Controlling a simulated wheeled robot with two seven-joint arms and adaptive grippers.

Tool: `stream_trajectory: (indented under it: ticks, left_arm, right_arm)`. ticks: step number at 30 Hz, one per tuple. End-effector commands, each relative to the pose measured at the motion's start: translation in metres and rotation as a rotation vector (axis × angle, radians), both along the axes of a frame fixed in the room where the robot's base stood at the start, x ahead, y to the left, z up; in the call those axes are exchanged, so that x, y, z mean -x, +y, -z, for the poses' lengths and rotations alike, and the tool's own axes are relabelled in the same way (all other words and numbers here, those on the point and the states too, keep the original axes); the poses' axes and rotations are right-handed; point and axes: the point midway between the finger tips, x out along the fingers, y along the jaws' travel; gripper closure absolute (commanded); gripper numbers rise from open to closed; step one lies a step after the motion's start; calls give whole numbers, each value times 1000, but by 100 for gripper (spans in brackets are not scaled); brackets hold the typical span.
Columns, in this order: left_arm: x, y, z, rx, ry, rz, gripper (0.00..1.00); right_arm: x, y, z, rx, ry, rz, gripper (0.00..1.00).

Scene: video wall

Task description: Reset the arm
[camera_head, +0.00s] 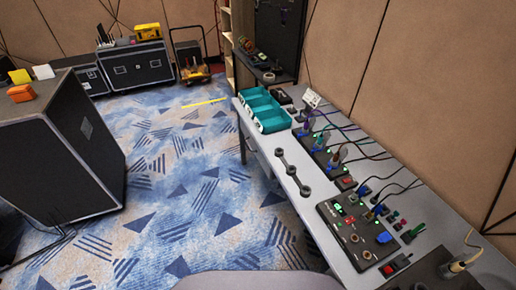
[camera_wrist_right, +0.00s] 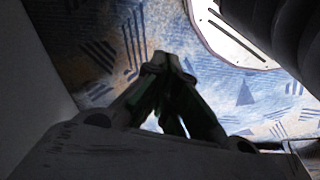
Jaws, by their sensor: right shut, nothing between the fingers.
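My right gripper (camera_wrist_right: 172,62) shows in the right wrist view, dark, with its fingertips together and nothing between them. It points out over the blue patterned carpet (camera_wrist_right: 120,50), clear of any object. Neither gripper shows in the head view. My left gripper is in no frame.
A long grey table (camera_head: 300,205) runs along the right wall. It carries teal bins (camera_head: 262,112), panels with plugs and cables, and a black switch panel (camera_head: 355,228). A large black case (camera_head: 60,150) stands left. More cases (camera_head: 135,65) and a cart (camera_head: 192,65) stand behind. The carpet between is clear.

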Motion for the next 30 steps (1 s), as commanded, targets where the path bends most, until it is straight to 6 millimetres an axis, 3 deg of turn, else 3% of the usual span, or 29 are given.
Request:
stream_trajectory:
  ticks: [6,15,24,30]
  left_arm:
    - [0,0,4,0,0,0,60]
    - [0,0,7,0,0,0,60]
    - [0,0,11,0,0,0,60]
    - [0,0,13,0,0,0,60]
  right_arm:
    - [35,-5,45,3,22,-4,100]
    - [87,-15,94,7,46,-10,100]
    - [145,-26,132,11,71,-15,100]
    - [175,-32,146,13,81,-19,100]
